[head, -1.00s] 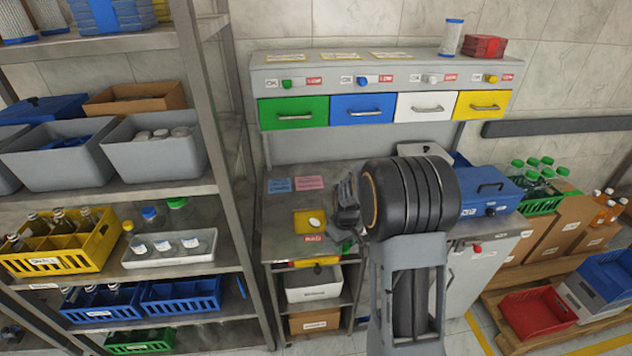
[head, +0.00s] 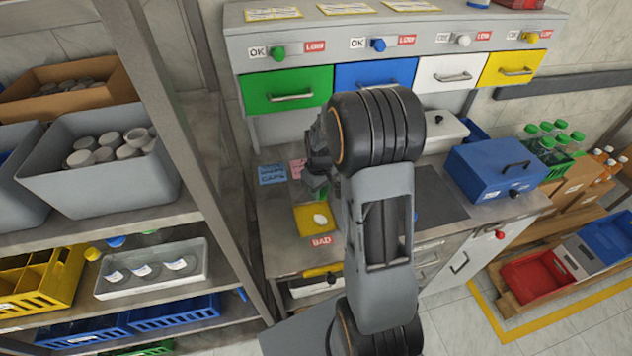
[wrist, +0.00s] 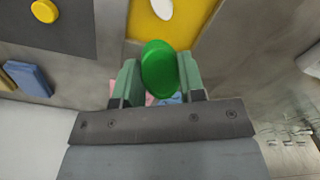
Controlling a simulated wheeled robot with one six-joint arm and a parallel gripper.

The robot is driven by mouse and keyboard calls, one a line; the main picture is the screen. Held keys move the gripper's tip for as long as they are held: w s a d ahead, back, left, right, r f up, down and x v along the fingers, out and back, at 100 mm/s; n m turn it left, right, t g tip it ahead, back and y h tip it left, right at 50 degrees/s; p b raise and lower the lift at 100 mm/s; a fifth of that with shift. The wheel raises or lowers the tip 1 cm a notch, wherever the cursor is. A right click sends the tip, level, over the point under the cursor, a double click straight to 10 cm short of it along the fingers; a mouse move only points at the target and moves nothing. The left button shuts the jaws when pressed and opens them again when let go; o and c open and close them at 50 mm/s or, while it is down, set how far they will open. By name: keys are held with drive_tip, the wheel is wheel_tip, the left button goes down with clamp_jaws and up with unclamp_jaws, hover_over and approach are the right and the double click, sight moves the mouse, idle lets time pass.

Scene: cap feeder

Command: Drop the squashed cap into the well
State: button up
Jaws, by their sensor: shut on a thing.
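My gripper (wrist: 158,85) is shut on a green cap (wrist: 160,68), which looks oval between its two pale green fingers in the wrist view. In the head view my gripper (head: 316,178) is above the bench, partly hidden by my own arm. A yellow tray (head: 305,227) by the red BAD label (head: 321,240) lies just below it, with a white oval piece (head: 320,220) in it. The yellow tray (wrist: 205,28) also shows at the top of the wrist view, beyond the cap. I cannot tell which opening is the well.
Blue and pink notes (head: 272,174) lie on the bench behind the tray. A dark mat (head: 440,208) and blue box (head: 497,170) are to the right. Drawers (head: 288,90) hang above the bench. A shelf rack with bins (head: 98,190) stands close on the left.

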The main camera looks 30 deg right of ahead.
drive_tip(key=shift+s+d+f+b, duration=0.1)
drive_tip(key=shift+f+b, duration=1.9)
drive_tip(key=shift+f, duration=0.9)
drive_tip(key=o, duration=1.2)
drive_tip(key=shift+r, duration=0.1)
wheel_tip(320, 180, up, 14)
drive_tip(key=shift+f+b, duration=0.15)
drive_tip(key=shift+b, duration=0.4)
